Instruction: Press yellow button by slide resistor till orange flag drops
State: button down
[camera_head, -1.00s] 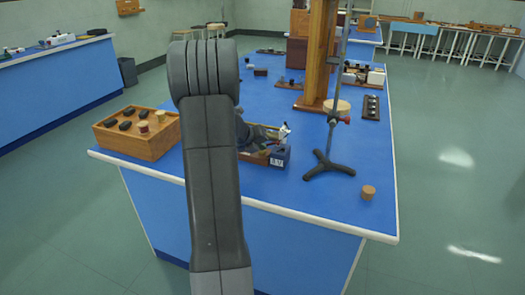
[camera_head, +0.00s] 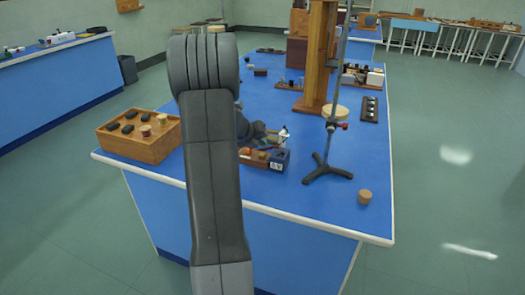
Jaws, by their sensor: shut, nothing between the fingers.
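My gripper (camera_head: 279,136) is at the near end of the blue bench, behind my large grey arm link. I cannot make out the yellow button or surely tell the slide resistor; my arm and wrist hide part of this area.
A wooden tray (camera_head: 151,151) with black and tan pieces is left of my arm. A tripod stand (camera_head: 327,169) with a tall rod is right of the box, and a cork-like cylinder (camera_head: 365,197) near the right edge. Bare blue bench top (camera_head: 300,205) lies in front.

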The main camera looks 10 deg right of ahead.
aim_at(261, 158)
notch_tip(261, 158, up, 3)
jog(key=shift+p, duration=1.15)
jog(key=shift+f, duration=0.15)
notch_tip(261, 158, down, 2)
jog(key=b, duration=0.2)
jog(key=shift+f+b, duration=0.2)
jog(key=shift+b, duration=0.2)
jog(key=shift+w+r+b, duration=0.1)
jog(key=shift+r+b, duration=0.15)
jog(key=shift+b, duration=0.15)
notch_tip(261, 158, up, 6)
jog(key=p, duration=0.5)
jog(key=shift+p, duration=0.35)
